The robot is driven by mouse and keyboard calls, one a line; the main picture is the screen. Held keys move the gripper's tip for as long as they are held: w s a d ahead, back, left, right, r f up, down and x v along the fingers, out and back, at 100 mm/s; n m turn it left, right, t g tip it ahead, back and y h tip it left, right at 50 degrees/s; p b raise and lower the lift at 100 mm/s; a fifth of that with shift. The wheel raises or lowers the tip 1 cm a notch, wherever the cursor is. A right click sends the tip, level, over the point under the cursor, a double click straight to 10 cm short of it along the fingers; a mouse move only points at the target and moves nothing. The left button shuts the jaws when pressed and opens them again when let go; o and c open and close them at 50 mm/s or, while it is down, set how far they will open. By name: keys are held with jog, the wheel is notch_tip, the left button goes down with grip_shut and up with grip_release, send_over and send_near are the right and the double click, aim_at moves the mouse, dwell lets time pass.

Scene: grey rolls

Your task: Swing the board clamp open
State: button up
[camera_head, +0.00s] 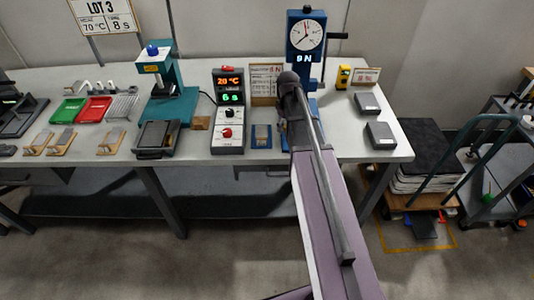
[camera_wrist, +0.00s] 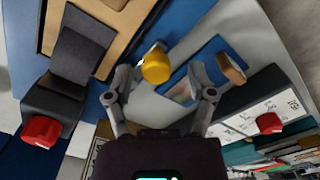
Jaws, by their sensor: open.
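In the wrist view my gripper (camera_wrist: 161,84) is open, its two fingers spread wide. A yellow rounded knob (camera_wrist: 156,63), which looks like the board clamp's handle, shows between and just beyond the fingertips. I cannot tell whether they touch it. It stands over a blue base (camera_wrist: 188,35). A tan wooden board (camera_wrist: 118,35) with a dark grey part (camera_wrist: 82,46) lies to the left of the knob. In the head view my arm reaches to the blue gauge stand (camera_head: 304,72) and hides my gripper and the clamp.
In the wrist view a tan-ended knob (camera_wrist: 231,68) is right of the fingers, and red knobs (camera_wrist: 42,131) sit at both sides. In the head view the bench (camera_head: 340,146) holds a control box (camera_head: 228,110), a teal press (camera_head: 175,108) and grey blocks (camera_head: 380,135) at right.

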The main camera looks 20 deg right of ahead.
jog(key=m, duration=0.1)
jog(key=a+m, duration=0.1)
jog(key=m, duration=0.1)
jog(key=shift+w+a+m, duration=0.2)
jog(key=shift+w+m, duration=0.1)
jog(key=shift+w, duration=0.1)
jog(key=m, duration=0.1)
jog(key=w+a+m, duration=0.1)
jog(key=m, duration=0.1)
jog(key=shift+w+a+m, duration=0.1)
jog(key=shift+w+m, duration=0.05)
jog(key=shift+m, duration=0.15)
jog(key=m, duration=0.1)
jog(key=w+m, duration=0.1)
jog(key=m, duration=0.1)
jog(key=shift+w+a+m, duration=0.25)
jog(key=shift+a+m, duration=0.05)
jog(key=shift+m, duration=0.1)
jog(key=w+m, duration=0.1)
jog(key=m, duration=0.2)
jog(key=shift+w+a, duration=0.1)
jog(key=shift+w, duration=0.1)
notch_tip(320, 180, up, 14)
jog(key=p, duration=1.4)
jog(key=s+a+f+n+b, duration=0.4)
jog(key=s+f+b, duration=0.1)
jog(key=s, duration=0.5)
jog(key=s+a+f+n+b, duration=0.5)
jog(key=s, duration=0.5)
jog(key=shift+s, duration=0.4)
